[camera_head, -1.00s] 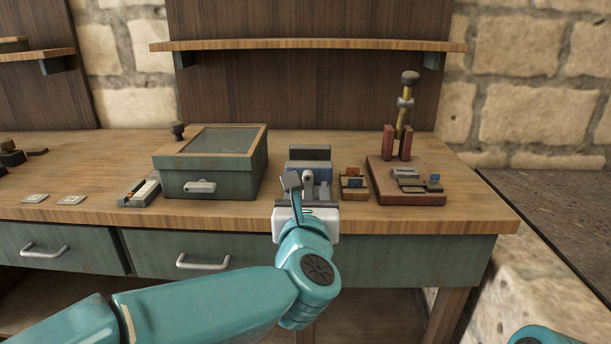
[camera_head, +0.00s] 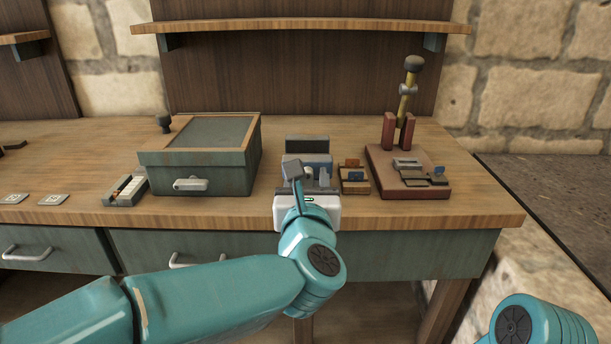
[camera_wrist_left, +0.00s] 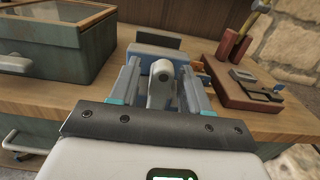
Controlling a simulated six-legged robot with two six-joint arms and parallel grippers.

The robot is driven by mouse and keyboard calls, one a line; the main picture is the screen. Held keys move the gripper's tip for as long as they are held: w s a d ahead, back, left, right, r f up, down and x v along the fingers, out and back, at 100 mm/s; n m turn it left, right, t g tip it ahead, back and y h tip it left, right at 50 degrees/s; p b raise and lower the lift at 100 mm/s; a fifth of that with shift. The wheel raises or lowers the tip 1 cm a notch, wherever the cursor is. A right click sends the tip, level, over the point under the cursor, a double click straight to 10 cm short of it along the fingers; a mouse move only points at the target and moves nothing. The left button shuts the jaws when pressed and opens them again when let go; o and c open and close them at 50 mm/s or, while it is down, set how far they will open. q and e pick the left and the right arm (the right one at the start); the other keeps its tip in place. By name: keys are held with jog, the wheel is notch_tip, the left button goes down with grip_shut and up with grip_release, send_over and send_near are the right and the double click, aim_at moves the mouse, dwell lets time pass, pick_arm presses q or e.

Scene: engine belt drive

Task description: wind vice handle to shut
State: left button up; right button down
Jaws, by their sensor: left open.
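The vice (camera_head: 318,161) is a small blue-grey block with a darker block behind it, near the front edge of the bench. In the left wrist view the vice (camera_wrist_left: 147,53) lies straight ahead. A light grey rounded knob with a round boss, which looks like the vice handle (camera_wrist_left: 160,88), faces me at its front. My left gripper (camera_head: 312,184) is open at the front of the vice. In the left wrist view its fingers (camera_wrist_left: 160,76) stand on either side of the knob. I cannot tell whether they touch it. The jaw gap is hidden. My right gripper is out of view.
A green glass-topped box (camera_head: 200,160) stands left of the vice. A small wooden tray (camera_head: 354,180) sits close on the right, then a red-brown stand (camera_head: 415,190) with an upright brass tool (camera_head: 408,95). A small grey tray (camera_head: 126,190) lies left of the box.

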pick_arm(q)
jog(key=shift+w+f, duration=0.15)
jog(key=c, duration=0.7)
grip_shut()
jog(key=shift+d+m, duration=0.1)
jog(key=shift+m, duration=0.2)
jog(key=shift+d+f+m+p, duration=0.1)
jog(key=shift+d+f+m, duration=0.35)
jog(key=shift+m, duration=2.2)
jog(key=shift+d+f+m+p, duration=0.1)
jog(key=shift+d+f+m, duration=0.3)
jog(key=shift+m, duration=2.3)
jog(key=shift+d+f+m+p, duration=0.1)
jog(key=shift+d+f+m, duration=0.3)
jog(key=shift+m, duration=2.25)
